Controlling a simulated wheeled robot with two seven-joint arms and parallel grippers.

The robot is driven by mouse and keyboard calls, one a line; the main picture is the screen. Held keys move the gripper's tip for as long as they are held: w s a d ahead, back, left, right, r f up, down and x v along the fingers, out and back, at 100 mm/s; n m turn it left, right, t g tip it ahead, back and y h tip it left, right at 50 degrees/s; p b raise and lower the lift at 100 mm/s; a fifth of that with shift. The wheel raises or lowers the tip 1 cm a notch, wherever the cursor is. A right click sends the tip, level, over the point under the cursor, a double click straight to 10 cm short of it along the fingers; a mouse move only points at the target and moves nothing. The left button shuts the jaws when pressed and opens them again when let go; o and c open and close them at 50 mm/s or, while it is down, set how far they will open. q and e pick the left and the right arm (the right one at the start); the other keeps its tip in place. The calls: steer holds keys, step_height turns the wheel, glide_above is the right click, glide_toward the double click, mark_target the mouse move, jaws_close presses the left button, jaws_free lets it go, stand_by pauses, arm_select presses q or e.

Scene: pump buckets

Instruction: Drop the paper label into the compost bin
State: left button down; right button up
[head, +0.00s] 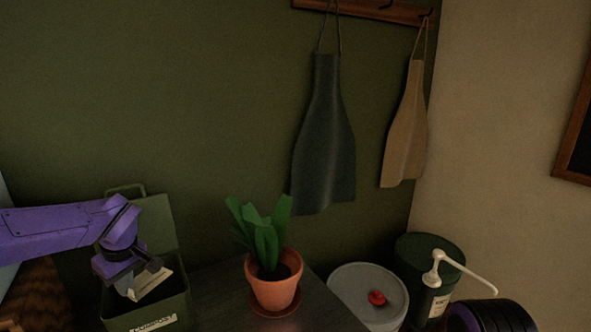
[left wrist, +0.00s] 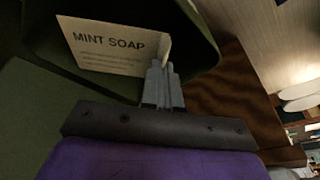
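The paper label (left wrist: 105,52) is a cream card reading "MINT SOAP" in the left wrist view. It also shows in the head view (head: 154,284). My left gripper (left wrist: 162,72) is shut, its two fingertips together at the label's folded right edge, pinching it. In the head view my left gripper (head: 131,282) points down over the opening of the compost bin (head: 146,319), a green box with a raised lid and a partly cut-off white tag. The label is at the bin's mouth; its exact depth cannot be told.
A potted plant (head: 272,290) stands on the dark table (head: 213,301), right of the bin. A grey-lidded bucket (head: 352,291) and a green bucket with a white pump (head: 437,266) stand farther right. Two aprons (head: 323,150) hang on the wall behind.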

arm_select(q)
steer(key=c, duration=1.8)
jaws_free()
steer(key=shift+w, duration=0.4)
steer(key=o, duration=0.5)
steer(key=shift+s+a+r, duration=0.1)
steer(key=shift+s+r, duration=0.05)
steer(key=shift+s+b+v, duration=0.2)
steer(key=shift+s+v, duration=0.25)
steer(key=shift+v, duration=1.55)
steer(key=shift+s+b+v, duration=0.25)
steer(key=shift+s+v, duration=0.2)
steer(key=shift+v, duration=1.55)
steer(key=shift+s+b+v, duration=0.2)
steer(key=shift+s+v, duration=0.3)
steer(key=shift+v, duration=1.45)
arm_select(e)
steer(key=shift+s+f, duration=0.4)
steer(key=shift+f, duration=0.1)
